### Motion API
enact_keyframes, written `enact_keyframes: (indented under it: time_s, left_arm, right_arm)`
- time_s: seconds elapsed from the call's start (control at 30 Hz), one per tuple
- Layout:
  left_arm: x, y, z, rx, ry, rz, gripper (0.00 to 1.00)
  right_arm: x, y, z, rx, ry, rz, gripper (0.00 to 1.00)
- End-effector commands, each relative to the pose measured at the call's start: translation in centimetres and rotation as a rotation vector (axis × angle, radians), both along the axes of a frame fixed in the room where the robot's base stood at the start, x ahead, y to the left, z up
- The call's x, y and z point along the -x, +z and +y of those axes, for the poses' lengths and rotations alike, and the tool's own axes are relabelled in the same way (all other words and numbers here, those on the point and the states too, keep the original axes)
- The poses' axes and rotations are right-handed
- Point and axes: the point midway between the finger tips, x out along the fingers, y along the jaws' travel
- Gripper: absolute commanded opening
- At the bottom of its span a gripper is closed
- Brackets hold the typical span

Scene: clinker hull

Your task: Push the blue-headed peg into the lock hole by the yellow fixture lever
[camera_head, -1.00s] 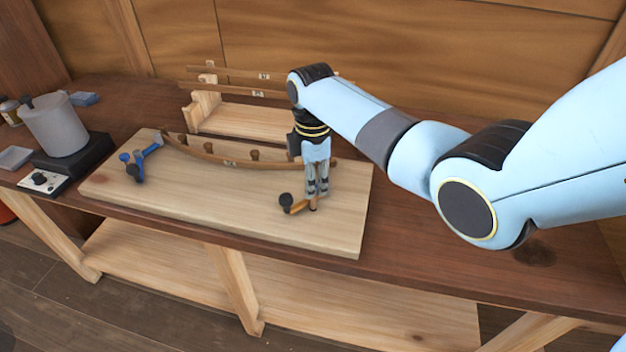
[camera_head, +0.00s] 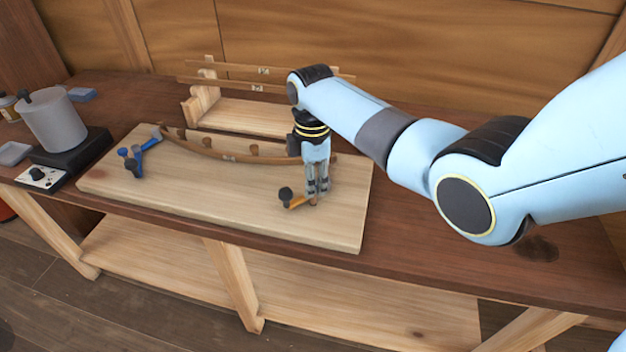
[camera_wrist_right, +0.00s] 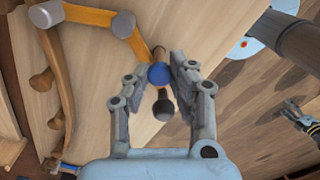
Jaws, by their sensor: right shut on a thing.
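My right gripper (camera_head: 316,190) points down at the right end of the pale board (camera_head: 220,205). In the right wrist view its fingers (camera_wrist_right: 160,75) are shut on the blue-headed peg (camera_wrist_right: 159,73), its round blue head between the fingertips. The yellow fixture lever (camera_head: 297,203) with its dark knob (camera_head: 285,194) is beside the fingertips; its yellow arm also shows in the wrist view (camera_wrist_right: 140,44). A short brown stem shows below the fingers, close to the board. The lock hole is hidden. What seems my left gripper (camera_wrist_right: 297,115) shows small at the wrist view's right edge.
A curved wooden strake (camera_head: 205,153) runs along the board's back, with wooden pegs. A wooden rack (camera_head: 245,118) stands behind; a grey pot (camera_head: 55,120) on a heater is left. The board's front middle is clear.

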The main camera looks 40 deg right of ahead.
Motion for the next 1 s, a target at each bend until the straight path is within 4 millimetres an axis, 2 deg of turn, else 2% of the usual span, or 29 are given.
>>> enact_keyframes:
  time_s: [0.1,0.13,0.33,0.63,0.83,1.0]
  left_arm:
    - [0.0,-0.1,0.0,0.000,0.000,0.000,0.55]
    - [0.0,-0.1,0.0,0.000,0.000,0.000,0.55]
    - [0.0,0.0,0.0,0.000,0.000,0.000,0.55]
    - [0.0,0.4,0.0,0.000,0.000,0.000,0.55]
    - [-0.1,3.2,0.0,0.000,0.000,-0.001,0.55]
    - [-0.1,2.6,0.0,0.000,0.000,-0.002,0.55]
  right_arm:
    - [0.1,-0.2,0.0,0.000,0.000,0.001,0.00]
    - [0.1,-0.2,0.0,0.000,0.000,0.001,0.22]
    - [0.1,-0.2,0.0,0.000,0.000,0.000,0.48]
    - [0.0,0.3,0.0,0.000,0.000,0.000,0.48]
    - [0.0,3.1,0.0,0.000,0.000,-0.001,0.48]
    - [0.0,4.7,0.0,0.001,0.000,-0.003,0.48]
